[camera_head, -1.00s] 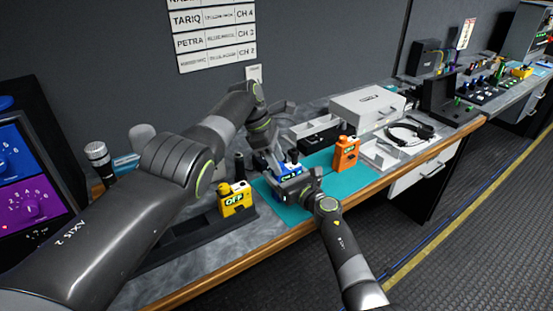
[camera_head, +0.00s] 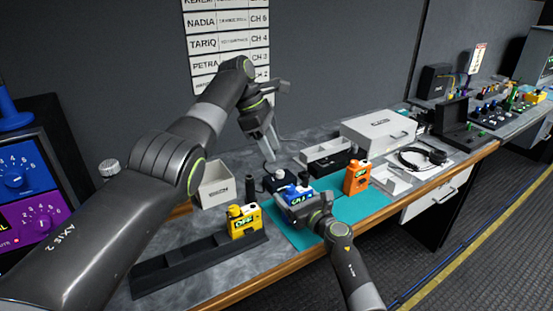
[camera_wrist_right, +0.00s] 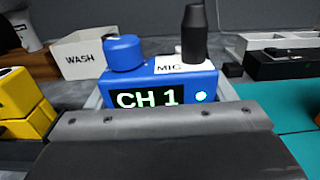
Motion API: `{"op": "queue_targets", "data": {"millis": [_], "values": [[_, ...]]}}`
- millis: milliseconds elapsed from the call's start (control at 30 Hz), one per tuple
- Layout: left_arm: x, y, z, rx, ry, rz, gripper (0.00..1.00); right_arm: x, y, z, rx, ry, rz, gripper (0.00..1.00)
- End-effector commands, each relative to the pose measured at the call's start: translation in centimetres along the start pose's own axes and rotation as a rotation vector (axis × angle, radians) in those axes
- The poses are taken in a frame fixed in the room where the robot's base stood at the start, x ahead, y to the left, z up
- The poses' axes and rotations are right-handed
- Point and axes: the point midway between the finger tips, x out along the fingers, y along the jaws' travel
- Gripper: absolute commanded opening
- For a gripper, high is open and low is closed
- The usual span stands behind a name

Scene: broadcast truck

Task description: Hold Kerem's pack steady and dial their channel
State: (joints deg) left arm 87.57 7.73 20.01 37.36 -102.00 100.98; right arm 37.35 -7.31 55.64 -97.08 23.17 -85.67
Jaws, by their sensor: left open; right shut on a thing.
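The blue pack (camera_head: 297,194) stands on the teal mat (camera_head: 330,220). In the right wrist view the blue pack (camera_wrist_right: 160,80) has a lit "CH 1" display, a blue knob (camera_wrist_right: 123,53) on top and a black stub beside a "MIC" label. My right gripper (camera_head: 305,209) is shut on the pack from the front, hiding its lower part. My left gripper (camera_head: 274,122) is open and empty, raised above and behind the pack, apart from it. The wall list (camera_head: 228,43) has name rows with channels; its Kerem row at the top is cut off.
A yellow pack (camera_head: 243,222) reading OFF stands in a black rack (camera_head: 190,265) to the left. An orange pack (camera_head: 357,178) stands right of the blue one. A WASH box (camera_head: 215,188), a grey case (camera_head: 377,132) and a headset (camera_head: 423,157) are around.

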Motion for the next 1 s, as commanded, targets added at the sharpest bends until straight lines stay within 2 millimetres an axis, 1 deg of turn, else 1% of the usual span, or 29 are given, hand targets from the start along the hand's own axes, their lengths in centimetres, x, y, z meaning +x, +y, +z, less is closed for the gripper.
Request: {"op": "queue_targets", "data": {"millis": [133, 433, 467, 600, 633, 867, 1000], "values": [[-0.4, -0.02, 0.0, 0.0, 0.0, -0.001, 0.46, -0.02, -0.01, -0.08, 0.001, 0.001, 0.0, 0.48], [-0.39, -0.01, 0.0, 0.0, 0.0, -0.001, 0.46, -0.02, -0.01, -0.07, 0.0, 0.001, 0.0, 0.48], [-0.38, -0.01, 0.0, 0.0, 0.0, -0.001, 0.46, -0.02, -0.01, -0.07, 0.0, 0.001, 0.0, 0.8], [-0.37, -0.01, 0.0, 0.0, 0.0, -0.001, 0.46, -0.02, -0.01, -0.06, 0.0, 0.001, 0.0, 0.98], [-0.37, -0.01, 0.0, 0.0, 0.0, -0.001, 0.46, -0.02, -0.01, -0.05, 0.0, 0.001, 0.0, 1.0], [-0.36, -0.01, 0.0, 0.0, 0.0, -0.001, 0.46, -0.06, -0.01, -0.03, 0.0, 0.0, 0.0, 1.0], [-0.35, -0.01, 0.0, 0.0, 0.0, -0.001, 0.46, -0.58, -0.01, -0.01, 0.001, -0.002, 0.001, 1.0]]}}
